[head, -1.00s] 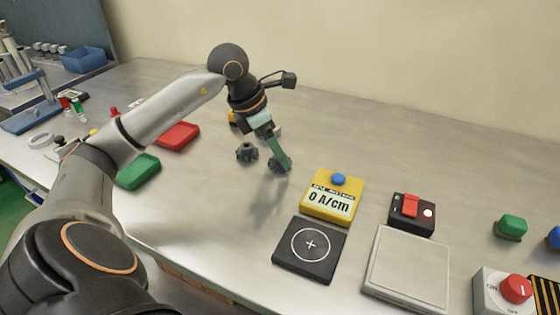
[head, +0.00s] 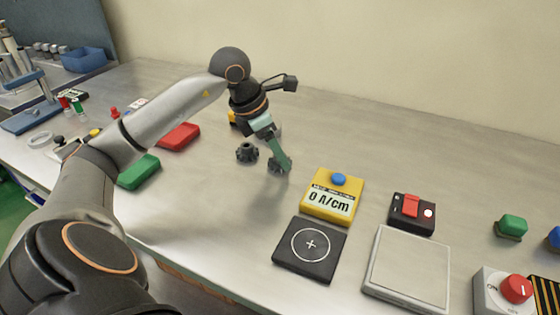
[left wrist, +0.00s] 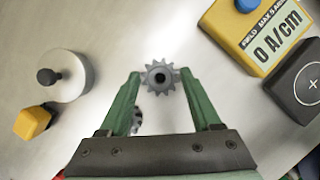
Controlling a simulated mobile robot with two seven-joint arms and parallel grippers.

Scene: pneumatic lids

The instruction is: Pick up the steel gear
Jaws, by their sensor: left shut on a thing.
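My left gripper (head: 282,163) points down at the middle of the table, its green fingers shut on a grey toothed steel gear (head: 273,166). In the left wrist view, this gear (left wrist: 160,77) sits between the two fingertips, its hub facing the camera. A second, darker gear (head: 246,152) stands on the table just left of the gripper. In the left wrist view, this second gear (left wrist: 138,118) is partly hidden behind the left finger. I cannot tell whether the held gear touches the table. My right gripper is not in view.
A yellow meter (head: 332,197) reading 0 A/cm and a black pad (head: 310,250) lie right of the gripper. A round metal piece with a black knob (left wrist: 66,77) and a yellow block (left wrist: 33,122) are nearby. Red (head: 179,136) and green (head: 139,171) blocks lie left.

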